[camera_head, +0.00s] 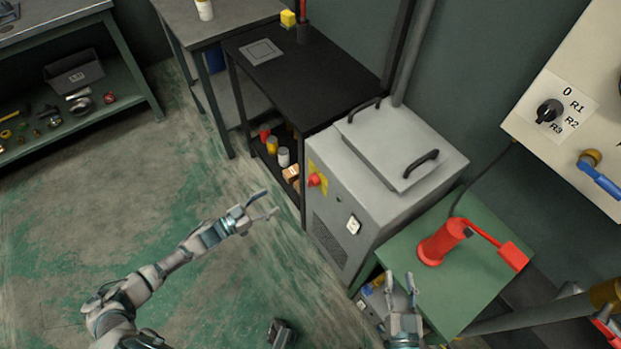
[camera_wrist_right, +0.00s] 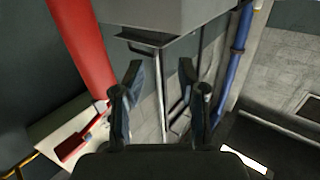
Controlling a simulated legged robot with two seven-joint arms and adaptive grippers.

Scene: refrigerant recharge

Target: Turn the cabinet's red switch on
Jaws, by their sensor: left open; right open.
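The grey cabinet (camera_head: 375,165) stands at the centre right of the head view, with two black handles on its lid. Its red switch (camera_head: 317,180) sits on a yellow plate on the front face, near the upper left corner. The switch's exact position is too small to tell.
A green table (camera_head: 480,285) right of the cabinet holds a red tool (camera_head: 440,245) with a long handle. A panel with a black knob (camera_head: 549,111) is on the right wall. A black table (camera_head: 320,65) stands behind the cabinet. The floor on the left is mostly clear.

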